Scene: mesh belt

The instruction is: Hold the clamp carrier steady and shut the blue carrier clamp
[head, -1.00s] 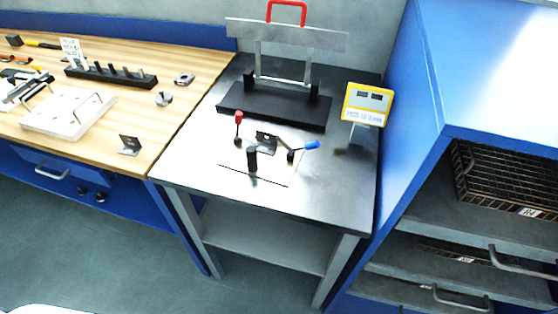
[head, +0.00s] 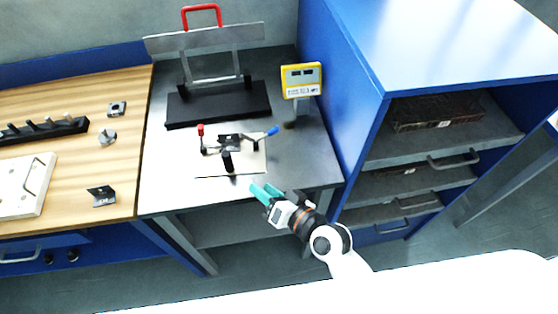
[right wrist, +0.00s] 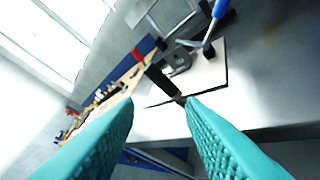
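The clamp carrier (head: 250,165) is a pale flat plate on the grey steel table, with a black post (head: 228,162) at its front and a dark bracket behind it. The blue carrier clamp (head: 272,131) has its handle slanting out to the right. The red-handled clamp (head: 201,130) stands upright at the left. My right gripper (head: 258,188) is in front of the carrier, near the table's front edge, apart from it. In the right wrist view its teal fingers are spread and empty (right wrist: 160,108), with the blue handle (right wrist: 220,8) at the top. My left gripper is out of view.
A black-based stand (head: 220,103) with a red handle is at the table's back. A yellow display (head: 301,76) stands back right. A blue cabinet (head: 345,75) borders the right side. A wooden bench (head: 95,150) with parts lies left. Steel around the carrier is clear.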

